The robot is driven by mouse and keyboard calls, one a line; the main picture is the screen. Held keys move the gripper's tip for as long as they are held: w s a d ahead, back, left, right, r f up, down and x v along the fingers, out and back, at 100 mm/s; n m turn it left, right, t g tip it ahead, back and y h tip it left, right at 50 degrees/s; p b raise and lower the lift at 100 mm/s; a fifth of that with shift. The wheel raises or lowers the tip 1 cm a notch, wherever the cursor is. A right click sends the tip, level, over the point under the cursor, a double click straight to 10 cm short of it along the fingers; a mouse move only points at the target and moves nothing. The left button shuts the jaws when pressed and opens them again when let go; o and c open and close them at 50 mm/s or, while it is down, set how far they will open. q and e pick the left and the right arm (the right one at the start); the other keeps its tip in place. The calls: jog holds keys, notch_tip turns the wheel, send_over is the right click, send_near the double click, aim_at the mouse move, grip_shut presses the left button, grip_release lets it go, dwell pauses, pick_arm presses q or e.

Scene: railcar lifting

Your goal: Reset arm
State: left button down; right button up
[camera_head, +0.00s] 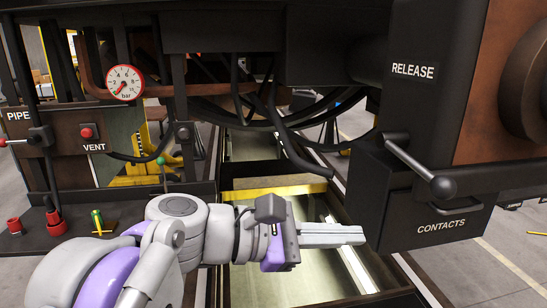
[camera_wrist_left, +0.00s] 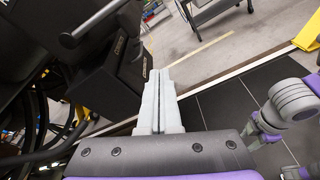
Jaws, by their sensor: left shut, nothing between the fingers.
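My left gripper (camera_head: 358,236) reaches in from the lower left in the head view, its pale fingers pointing right. The fingers are shut together with nothing between them. They end a little left of the black CONTACTS box (camera_head: 428,205), over the pit, and appear apart from it. In the left wrist view the closed fingers (camera_wrist_left: 158,75) point up past the box's edge. Parts of my right arm (camera_wrist_left: 295,103) show at the right of the left wrist view; its fingers cannot be made out clearly.
A RELEASE housing (camera_head: 411,70) with a lever (camera_head: 415,165) stands above the box. Left is a panel with a gauge (camera_head: 125,82), a red VENT button (camera_head: 87,132) and a dark bench (camera_head: 60,238) with small fittings. Black hoses (camera_head: 285,135) hang above the pit.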

pick_arm(q)
jog(key=s+a+f+m+t+y, duration=0.1)
jog(key=a+f+m+y, duration=0.3)
jog(key=a+f, duration=0.6)
jog(key=s+a+f+m+t+y, duration=0.1)
jog(key=s+a+f+m+y, duration=0.3)
jog(key=a+f, duration=0.6)
jog(key=s+a+f+m+t+y, duration=0.1)
jog(key=a+f+m+y, duration=0.5)
jog(key=f, duration=1.5)
jog(key=s+a+y, duration=0.1)
jog(key=a, duration=0.3)
jog(key=shift+s+a+f, duration=0.25)
jog(key=shift+s+a, duration=0.1)
jog(key=shift+s, duration=0.05)
